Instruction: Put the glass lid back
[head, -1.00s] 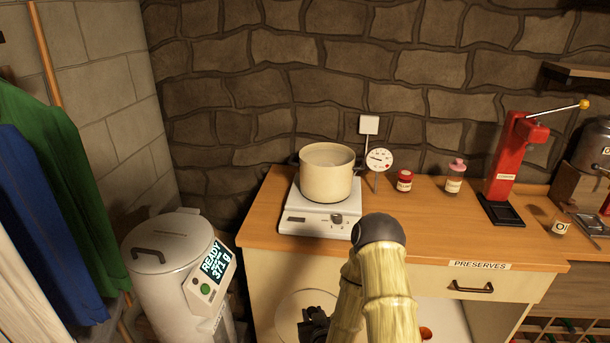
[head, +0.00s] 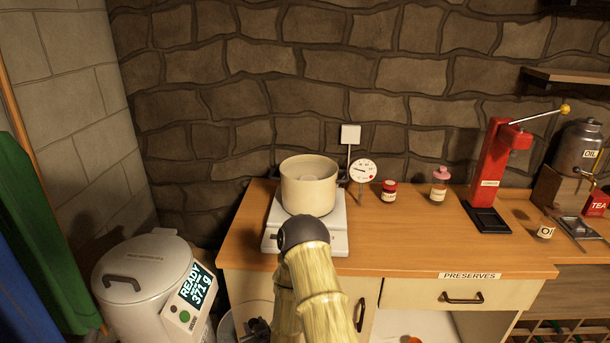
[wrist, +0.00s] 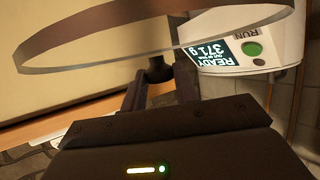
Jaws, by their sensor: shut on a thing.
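The glass lid (head: 229,321) is a clear disc with a metal rim, low in front of the cabinet in the head view. In the wrist view the lid (wrist: 100,57) fills the upper part, with its dark knob between my jaws. My gripper (wrist: 158,85) is shut on that knob. In the head view my gripper (head: 257,328) is partly hidden by my arm. A cream pot (head: 308,190) with dark handles stands uncovered on a white hotplate (head: 278,236) on the counter. The lid is apart from the pot, below and to its left.
A thermometer dial (head: 362,171), a red jar (head: 388,191), a pink-topped bottle (head: 439,184) and a red press (head: 489,170) stand right of the pot. A white bin (head: 145,283) reading READY 371 g stands at left. The counter's front right (head: 420,245) is clear.

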